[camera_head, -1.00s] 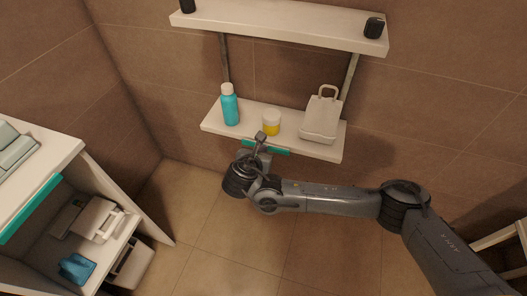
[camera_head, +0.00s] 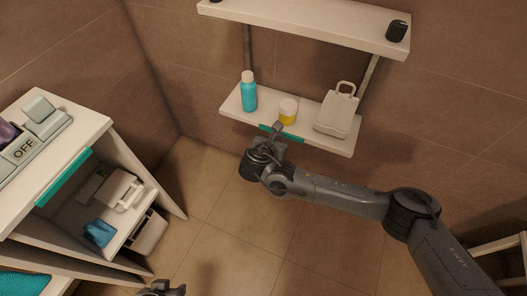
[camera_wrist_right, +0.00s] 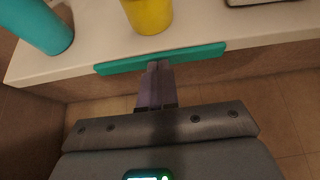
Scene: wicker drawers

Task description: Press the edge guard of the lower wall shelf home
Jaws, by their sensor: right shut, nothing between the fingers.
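The edge guard (camera_head: 268,127) is a teal strip along the front edge of the white lower wall shelf (camera_head: 234,109). In the right wrist view the guard (camera_wrist_right: 200,53) runs across the shelf front (camera_wrist_right: 45,72). My right gripper (camera_head: 278,127) is shut and empty, its fingertips (camera_wrist_right: 158,66) at the guard's middle, seeming to touch it. Whether the guard sits fully flush I cannot tell. A dark part at the bottom edge of the head view looks like my left gripper (camera_head: 162,288); its fingers are not clear.
The upper shelf (camera_head: 310,24) hangs above. A white cabinet (camera_head: 85,128) with another teal strip (camera_head: 64,178) stands at left.

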